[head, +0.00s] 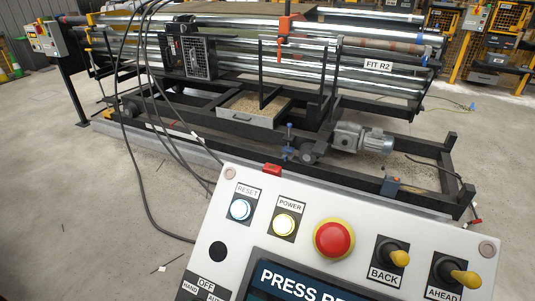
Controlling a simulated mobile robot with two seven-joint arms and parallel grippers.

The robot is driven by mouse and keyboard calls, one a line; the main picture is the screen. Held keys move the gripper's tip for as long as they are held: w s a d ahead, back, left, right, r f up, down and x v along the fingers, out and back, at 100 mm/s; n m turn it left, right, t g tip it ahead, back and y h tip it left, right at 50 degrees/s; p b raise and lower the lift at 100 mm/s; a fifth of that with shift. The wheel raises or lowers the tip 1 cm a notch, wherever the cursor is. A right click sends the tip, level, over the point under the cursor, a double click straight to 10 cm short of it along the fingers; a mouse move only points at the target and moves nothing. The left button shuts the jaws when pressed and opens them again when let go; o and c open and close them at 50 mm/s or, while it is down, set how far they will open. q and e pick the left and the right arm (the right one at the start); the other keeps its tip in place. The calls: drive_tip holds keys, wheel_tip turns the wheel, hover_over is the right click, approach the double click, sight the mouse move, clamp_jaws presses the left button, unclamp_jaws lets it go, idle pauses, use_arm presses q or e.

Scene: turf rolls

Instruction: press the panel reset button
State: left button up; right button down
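The control panel (290,191) fills the lower part of the head view, tilted, with a pale face. The reset button (240,209) is a round, pale blue-white button under a RESET label, near the panel's upper left corner. A lit yellow-white button (285,223) labelled POWER is just right of it. A large red mushroom button (333,239) on a yellow ring is further right. Neither of my grippers shows in this view, and nothing covers the reset button.
Two yellow-tipped switches, BACK (399,258) and AHEAD (466,278), sit at the panel's right. A screen (310,283) is partly cut off below. Behind stands a roller machine (260,60) with black cables (145,120) hanging in front. Open concrete floor (60,200) lies left.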

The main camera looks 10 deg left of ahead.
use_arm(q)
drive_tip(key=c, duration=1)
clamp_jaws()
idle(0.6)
